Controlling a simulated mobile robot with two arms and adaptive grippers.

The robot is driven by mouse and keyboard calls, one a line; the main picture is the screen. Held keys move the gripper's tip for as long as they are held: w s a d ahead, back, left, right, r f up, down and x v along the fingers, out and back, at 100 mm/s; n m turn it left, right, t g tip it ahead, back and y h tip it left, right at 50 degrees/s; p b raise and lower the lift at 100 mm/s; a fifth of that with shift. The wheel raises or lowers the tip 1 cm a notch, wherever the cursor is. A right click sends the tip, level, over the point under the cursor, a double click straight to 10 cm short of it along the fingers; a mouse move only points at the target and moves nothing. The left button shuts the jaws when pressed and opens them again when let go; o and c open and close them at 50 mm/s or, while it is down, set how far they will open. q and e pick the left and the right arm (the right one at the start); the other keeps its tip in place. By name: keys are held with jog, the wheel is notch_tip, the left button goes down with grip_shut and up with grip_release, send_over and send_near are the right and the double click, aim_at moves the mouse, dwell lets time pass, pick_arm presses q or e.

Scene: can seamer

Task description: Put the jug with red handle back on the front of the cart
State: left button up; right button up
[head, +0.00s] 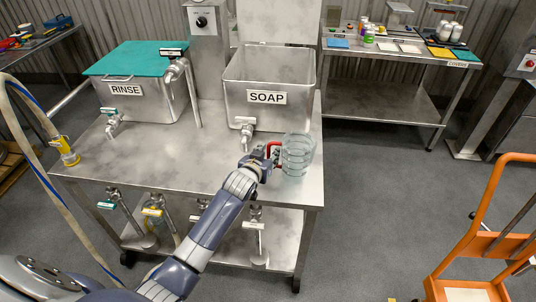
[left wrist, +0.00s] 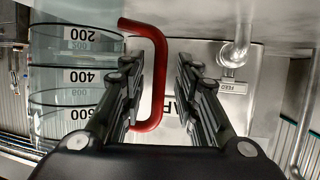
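The clear jug (head: 298,155) with the red handle (head: 274,149) is at the right end of the steel cart top (head: 200,165), in front of the SOAP basin. It looks upright, and its handle faces left. In the left wrist view the jug (left wrist: 75,75) shows upside down with its volume marks. My left gripper (head: 264,160) is at the handle. In the left wrist view its fingers (left wrist: 160,75) are apart, with the handle bar (left wrist: 156,90) between them, nearer the left finger. A gap shows on the other side. My right gripper is not in view.
The SOAP basin (head: 268,85) and its tap (head: 247,127) stand just behind the jug. The RINSE basin (head: 140,95) is at the left. A hose with a yellow fitting (head: 66,152) hangs at the left edge. An orange trolley (head: 480,245) stands at the right, across open floor.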

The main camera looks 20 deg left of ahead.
pick_arm(q)
jog(key=shift+r, duration=0.35)
jog(key=shift+s, duration=0.25)
jog(key=v, duration=1.1)
jog(key=shift+s, duration=0.2)
jog(key=shift+r, duration=0.1)
